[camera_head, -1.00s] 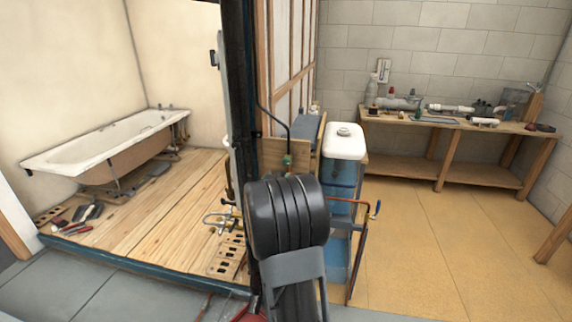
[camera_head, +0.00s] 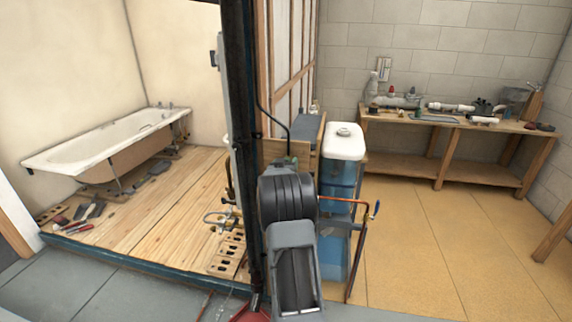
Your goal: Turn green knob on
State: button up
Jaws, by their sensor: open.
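My arm (camera_head: 288,195) rises in the middle of the picture, in front of the wooden board (camera_head: 273,149) at the end of the stud wall. My gripper is hidden behind the arm's dark link, so I cannot see its fingers or their distance from the knob. The green knob is mostly or fully covered by the top of the arm. Only a small dark greenish patch shows there, and I cannot tell whether it is the knob. A dark pipe (camera_head: 279,128) curves down to this spot.
A blue tank with a white top (camera_head: 344,141) stands just right of my arm. A copper pipe with a blue-ended valve (camera_head: 375,210) juts out beside it. A dark post (camera_head: 243,120) stands close left. A bath (camera_head: 105,140) is far left, a workbench (camera_head: 450,121) at back right. The tan floor is clear.

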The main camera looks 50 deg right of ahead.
jog(key=c, duration=0.9)
jog(key=shift+n, duration=0.4)
jog(key=n+p, duration=0.1)
jog(key=n, duration=0.2)
jog(key=shift+n, duration=0.4)
jog(key=n+p, duration=0.1)
jog(key=n, duration=0.3)
jog(key=shift+n, duration=0.3)
jog(key=n+p, duration=0.1)
jog(key=n, duration=0.3)
jog(key=shift+f+n, duration=0.1)
jog(key=shift+n, duration=0.2)
jog(key=shift+n+t+p, duration=0.3)
jog(key=shift+n+p, duration=0.2)
jog(key=shift+n, duration=1.7)
jog(key=shift+f, duration=0.1)
